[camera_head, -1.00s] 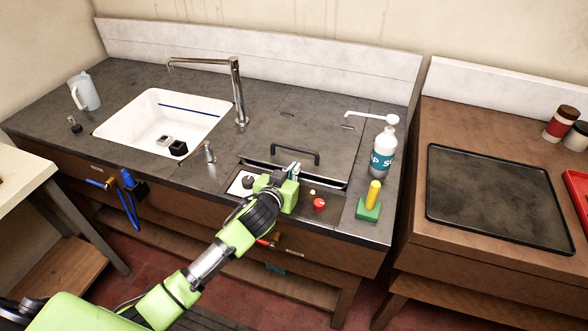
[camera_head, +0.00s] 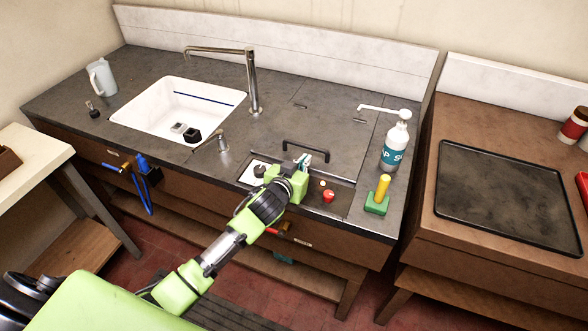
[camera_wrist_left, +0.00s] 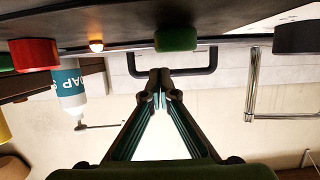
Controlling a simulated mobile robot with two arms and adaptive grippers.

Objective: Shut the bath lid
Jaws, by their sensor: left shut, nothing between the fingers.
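The bath lid (camera_head: 335,132) is a dark panel in the worktop with a black bar handle (camera_head: 306,143). It looks flat and level with the counter, and no clear gap shows at its front edge. My left gripper (camera_head: 304,160) is just in front of the handle, low over the lid's front edge. Its fingers are shut and empty. In the left wrist view, which is upside down, the fingertips (camera_wrist_left: 160,76) meet in front of the handle (camera_wrist_left: 205,70). I cannot tell whether they touch the lid. My right gripper is not in view.
A control strip with a red knob (camera_head: 328,196) and a black knob (camera_head: 259,170) lies along the front. A soap bottle (camera_head: 394,150) and a green block with a yellow handle (camera_head: 377,203) stand right. A sink (camera_head: 160,125) and tap (camera_head: 253,85) are left.

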